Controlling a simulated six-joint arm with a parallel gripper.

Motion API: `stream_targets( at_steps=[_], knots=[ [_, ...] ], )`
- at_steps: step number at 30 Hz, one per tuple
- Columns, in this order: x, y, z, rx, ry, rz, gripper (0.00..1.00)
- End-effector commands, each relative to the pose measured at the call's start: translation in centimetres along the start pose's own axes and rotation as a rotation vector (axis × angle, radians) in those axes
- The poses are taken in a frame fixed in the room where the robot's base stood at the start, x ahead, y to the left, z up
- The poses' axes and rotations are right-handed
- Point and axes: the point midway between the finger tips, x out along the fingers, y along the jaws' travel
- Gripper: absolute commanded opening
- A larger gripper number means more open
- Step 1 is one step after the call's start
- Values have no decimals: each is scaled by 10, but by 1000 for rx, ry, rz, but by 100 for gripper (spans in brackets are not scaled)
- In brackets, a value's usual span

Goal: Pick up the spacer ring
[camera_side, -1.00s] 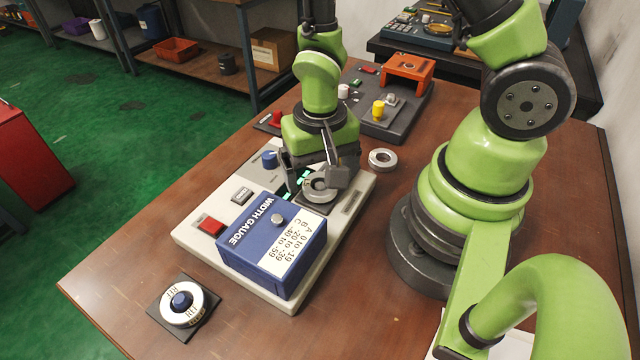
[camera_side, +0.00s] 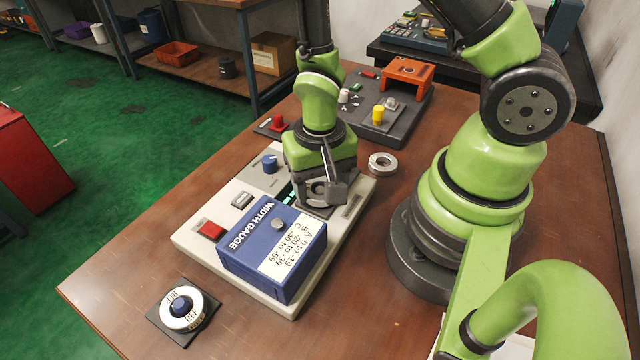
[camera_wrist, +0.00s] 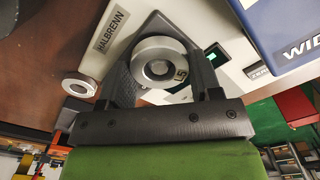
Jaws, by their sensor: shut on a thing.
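The spacer ring, a silver metal ring (camera_wrist: 144,54) with a round post in its hole, sits on a dark plate of the gauge. In the side view the ring (camera_side: 317,187) is partly hidden by my fingers. My gripper (camera_side: 324,190) points down over that plate and is shut on the ring. In the wrist view my gripper's two dark fingers (camera_wrist: 163,72) press on the ring from either side. I see no clear gap between the ring and the plate.
A blue WIDTH GAUGE box (camera_side: 262,252) stands on the pale gauge base (camera_side: 190,240) nearby. A second metal ring (camera_side: 382,164) lies on the table to the right. A white REF ring (camera_side: 196,314) sits on a dark pad at front left. An orange stand (camera_side: 408,72) is behind.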

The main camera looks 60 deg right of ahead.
Motion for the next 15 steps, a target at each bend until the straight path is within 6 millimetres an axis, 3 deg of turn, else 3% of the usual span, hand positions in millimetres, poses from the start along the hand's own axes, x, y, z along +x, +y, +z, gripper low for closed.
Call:
stream_targets(
  at_steps=[8,15],
  knots=[
    [-17,-1,-1,0,3,-4,24],
    [-53,-1,-1,1,7,-7,24]
  ],
)
